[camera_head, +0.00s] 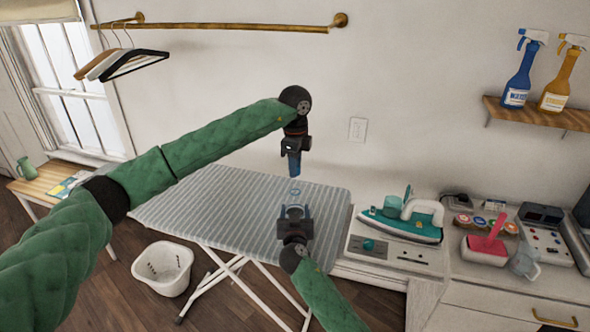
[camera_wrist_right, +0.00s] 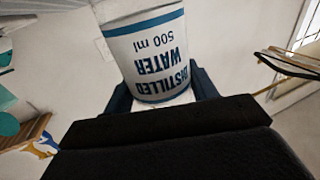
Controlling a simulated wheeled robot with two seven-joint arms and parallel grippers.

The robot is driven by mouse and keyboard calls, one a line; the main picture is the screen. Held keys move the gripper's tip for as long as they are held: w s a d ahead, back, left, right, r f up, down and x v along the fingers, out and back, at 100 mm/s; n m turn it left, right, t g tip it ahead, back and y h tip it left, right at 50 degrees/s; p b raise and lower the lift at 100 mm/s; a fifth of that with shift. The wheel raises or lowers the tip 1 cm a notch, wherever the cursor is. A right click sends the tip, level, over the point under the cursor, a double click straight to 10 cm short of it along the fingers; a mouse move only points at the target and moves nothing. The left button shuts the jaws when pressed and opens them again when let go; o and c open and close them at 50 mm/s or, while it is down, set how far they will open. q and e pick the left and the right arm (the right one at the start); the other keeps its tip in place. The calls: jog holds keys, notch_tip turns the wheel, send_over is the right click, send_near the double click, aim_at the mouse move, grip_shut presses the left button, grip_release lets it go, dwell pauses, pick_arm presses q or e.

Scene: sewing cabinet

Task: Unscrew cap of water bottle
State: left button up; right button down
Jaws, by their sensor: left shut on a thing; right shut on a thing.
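The water bottle (camera_wrist_right: 152,55) is white with blue bands and blue lettering reading distilled water, 500 ml. My right gripper (camera_head: 295,213) is shut around its body above the ironing board. The bottle (camera_head: 294,208) is small in the head view, with a bluish ring at its upper end. My left gripper (camera_head: 294,172) points down above the bottle, apart from the ring, and is shut on a small blue piece that looks like the cap. The piece is mostly hidden by the fingers. The wrist view cuts off one end of the bottle.
The striped ironing board (camera_head: 190,213) is clear on its left side. A teal iron (camera_head: 412,226) stands on a cabinet to the right, near a pink-handled item (camera_head: 488,245). A white basket (camera_head: 162,270) is on the floor. Spray bottles stand on a wall shelf (camera_head: 530,112).

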jog(key=shift+c, duration=1.9)
grip_release()
pick_arm(q)
jog(key=shift+f, duration=0.1)
jog(key=shift+f+b, duration=0.35)
notch_tip(320, 180, down, 4)
jog(key=b, duration=0.4)
jog(key=shift+s+f, duration=0.1)
pick_arm(e)
jog(key=s, duration=1.2)
